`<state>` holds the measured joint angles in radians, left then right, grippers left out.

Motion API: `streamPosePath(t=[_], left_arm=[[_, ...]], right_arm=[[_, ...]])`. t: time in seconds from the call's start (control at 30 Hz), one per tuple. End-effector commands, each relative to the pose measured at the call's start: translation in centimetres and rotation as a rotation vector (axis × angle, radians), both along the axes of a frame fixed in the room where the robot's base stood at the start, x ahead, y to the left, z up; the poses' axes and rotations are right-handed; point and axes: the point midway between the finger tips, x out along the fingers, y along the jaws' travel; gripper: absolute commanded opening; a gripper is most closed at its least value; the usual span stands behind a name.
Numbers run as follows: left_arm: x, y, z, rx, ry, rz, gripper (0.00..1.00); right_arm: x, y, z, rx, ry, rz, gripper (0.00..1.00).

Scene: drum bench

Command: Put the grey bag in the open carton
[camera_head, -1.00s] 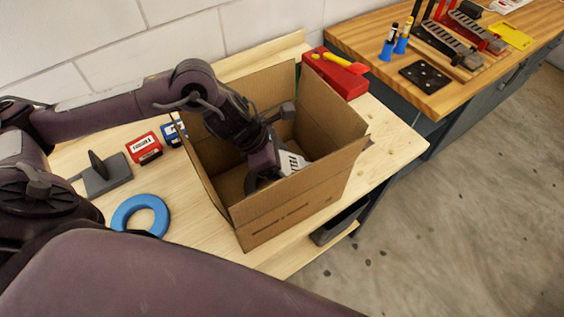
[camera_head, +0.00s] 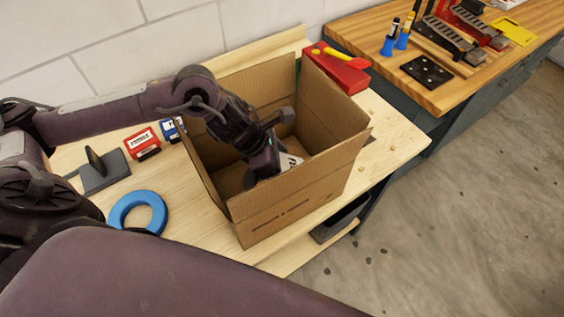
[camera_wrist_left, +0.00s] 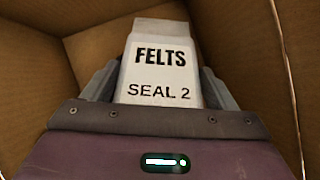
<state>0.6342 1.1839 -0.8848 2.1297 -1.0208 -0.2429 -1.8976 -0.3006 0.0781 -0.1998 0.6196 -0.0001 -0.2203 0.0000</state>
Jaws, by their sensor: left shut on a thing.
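The open carton (camera_head: 300,200) is a brown cardboard box standing on the light wooden bench, flaps up. The grey bag (camera_head: 289,161) looks pale, with dark print; the left wrist view reads "FELTS" and "SEAL 2" on it (camera_wrist_left: 160,75). My left gripper (camera_wrist_left: 157,88) is shut on the bag, one finger on each side. Gripper and bag are down inside the carton, between its walls. The carton's near wall hides the bag's lower part in the head view, so I cannot tell whether it touches the floor. My right gripper is not in view.
A blue ring (camera_head: 120,212), a grey stand (camera_head: 105,172) and a red box (camera_head: 142,144) lie left of the carton. A red case with a yellow handle (camera_head: 340,75) is behind it. A second bench (camera_head: 450,95) with tools stands at the right.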

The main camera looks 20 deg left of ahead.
Motion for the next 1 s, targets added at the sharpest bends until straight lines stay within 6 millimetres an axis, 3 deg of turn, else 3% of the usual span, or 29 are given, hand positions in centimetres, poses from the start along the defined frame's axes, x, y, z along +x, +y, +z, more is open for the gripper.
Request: streamPosePath(t=[0.07,0.1,0.23,0.47,0.67,0.73,1.0], left_arm=[[0.0,0.0,0.1,0.000,-0.001,0.001,0.56],[0.0,0.0,0.1,0.000,0.000,0.000,0.85],[0.0,0.0,0.1,0.000,0.000,0.000,1.00],[0.0,0.0,0.2,0.000,0.000,0.000,1.00],[0.0,0.0,1.8,0.001,0.001,0.001,1.00],[-0.2,0.7,2.2,0.003,-0.006,0.001,1.00],[-2.0,3.4,7.6,0.004,-0.006,0.001,1.00]], right_arm=[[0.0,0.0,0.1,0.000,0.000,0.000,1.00],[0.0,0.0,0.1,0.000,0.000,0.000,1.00],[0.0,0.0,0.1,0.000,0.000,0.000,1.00],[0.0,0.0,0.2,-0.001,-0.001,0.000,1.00],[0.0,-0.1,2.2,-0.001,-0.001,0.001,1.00],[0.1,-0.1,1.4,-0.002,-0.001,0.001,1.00],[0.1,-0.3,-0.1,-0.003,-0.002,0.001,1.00]])
